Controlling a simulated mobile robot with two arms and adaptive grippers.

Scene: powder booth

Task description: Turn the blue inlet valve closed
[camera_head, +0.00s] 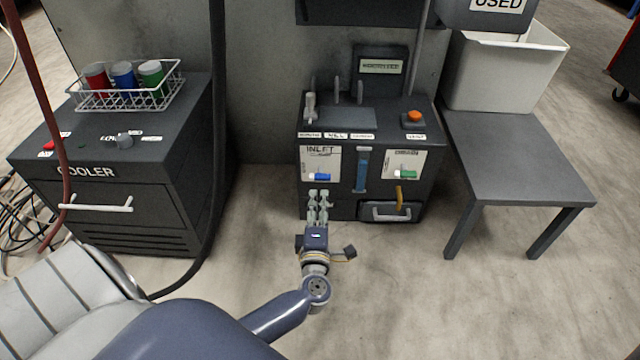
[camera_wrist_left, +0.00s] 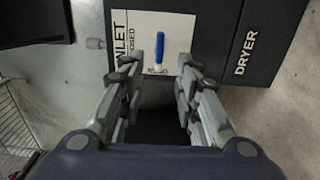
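The blue inlet valve handle (camera_head: 321,177) lies level in the head view, on the white INLET panel (camera_head: 319,156) at the left of the dark cabinet's front. A pale piece adjoins its left end. In the left wrist view the blue handle (camera_wrist_left: 159,47) shows lengthwise between the finger lines, on the labelled panel (camera_wrist_left: 180,30). My left gripper (camera_head: 318,194) is just in front of and below the handle in the head view. Its fingers stand apart in the left wrist view (camera_wrist_left: 158,65), with nothing between them that I can see held. My right gripper is not in view.
The cabinet also bears a blue gauge strip (camera_head: 362,170), a green-handled panel (camera_head: 407,174), a yellow handle (camera_head: 399,197) and an orange button (camera_head: 414,116). A cooler (camera_head: 180,160) stands left, a grey table (camera_head: 520,160) right. Hoses hang at left. Floor in front is clear.

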